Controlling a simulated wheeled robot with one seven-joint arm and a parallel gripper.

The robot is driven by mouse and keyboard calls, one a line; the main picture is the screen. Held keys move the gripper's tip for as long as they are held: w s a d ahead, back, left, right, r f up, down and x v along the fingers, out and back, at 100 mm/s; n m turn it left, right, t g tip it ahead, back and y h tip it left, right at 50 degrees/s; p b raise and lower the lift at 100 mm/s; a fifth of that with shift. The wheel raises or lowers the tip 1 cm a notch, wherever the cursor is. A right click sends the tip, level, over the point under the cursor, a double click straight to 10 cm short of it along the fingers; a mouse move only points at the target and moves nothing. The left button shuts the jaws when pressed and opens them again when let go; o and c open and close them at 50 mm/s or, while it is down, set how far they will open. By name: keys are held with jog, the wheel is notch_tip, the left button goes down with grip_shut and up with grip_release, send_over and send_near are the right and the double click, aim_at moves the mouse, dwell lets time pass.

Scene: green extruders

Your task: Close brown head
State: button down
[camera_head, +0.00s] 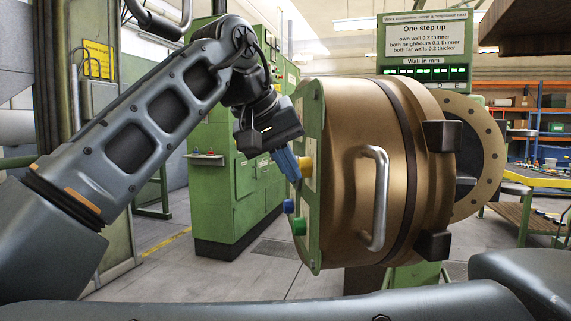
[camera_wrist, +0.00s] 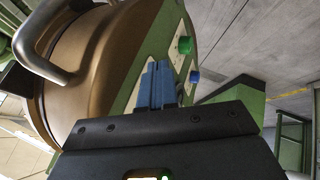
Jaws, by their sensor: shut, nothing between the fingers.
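The brown head (camera_head: 345,170) is a large bronze drum in the middle of the head view, with a curved metal handle (camera_head: 377,198) on its side. Its green front plate (camera_head: 313,225) faces left and carries yellow, green and blue knobs. A bronze flange with bolt holes (camera_head: 486,150) shows behind the head at right, its face partly exposed. My gripper (camera_head: 293,173) is shut and empty, its blue fingers at the green plate near the yellow knob. In the wrist view the fingers (camera_wrist: 161,70) overlap the plate beside the brown head (camera_wrist: 100,60); I cannot tell whether they touch.
Dark hinge-like blocks (camera_head: 440,136) sit between head and flange. Green cabinets (camera_head: 230,170) stand behind my arm. A sign reading "One step up" (camera_head: 427,33) hangs above the head. Grey floor (camera_head: 180,265) is open at lower left; shelves and a work table are at right.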

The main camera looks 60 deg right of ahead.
aim_at(315, 211)
jog(key=x, duration=0.7)
jog(key=shift+r, duration=0.1)
